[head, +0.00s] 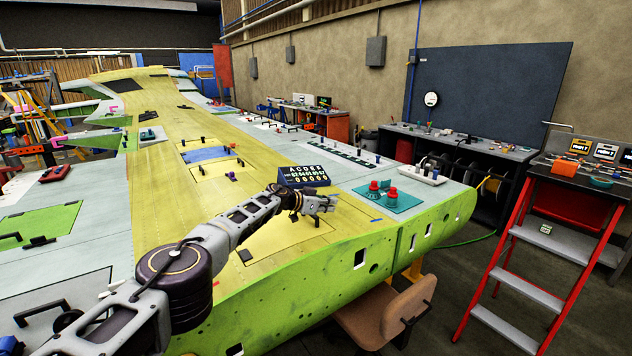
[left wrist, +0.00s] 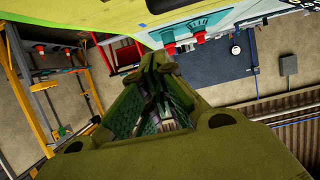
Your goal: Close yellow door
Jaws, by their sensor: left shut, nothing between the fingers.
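A pale yellow panel (head: 285,243), which looks like the yellow door, lies on the wing's upper skin (head: 160,215) with dark fittings at its edges. It looks flat, but I cannot tell whether it is flush. My left arm reaches across the wing from the lower left and covers part of the panel. My left gripper (head: 326,203) is shut and empty, above the panel's far right edge. In the left wrist view the gripper (left wrist: 158,65) shows its fingers together, with the wing edge beyond them. My right gripper is not in view.
A red stepladder (head: 545,245) stands on the right.

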